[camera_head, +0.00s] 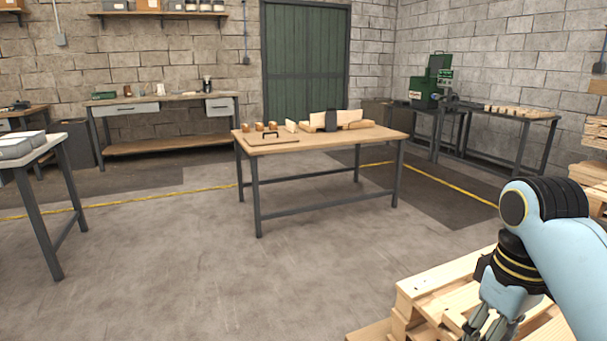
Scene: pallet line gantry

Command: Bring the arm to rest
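My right arm comes in from the right edge, light blue with black joints. It bends at the elbow and points down. My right gripper (492,326) hangs at the bottom edge, over or in front of a stack of wooden pallets (440,277). Its fingertips are partly cut off by the frame, so I cannot tell whether it is open or shut, or whether it touches the wood. My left arm and gripper are not in view.
A wooden-topped table (350,137) with blocks and a handled board stands mid-room. A workbench (165,98) is by the back wall, a green machine (424,90) at the right. A table (50,148) is at left. The floor between is clear.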

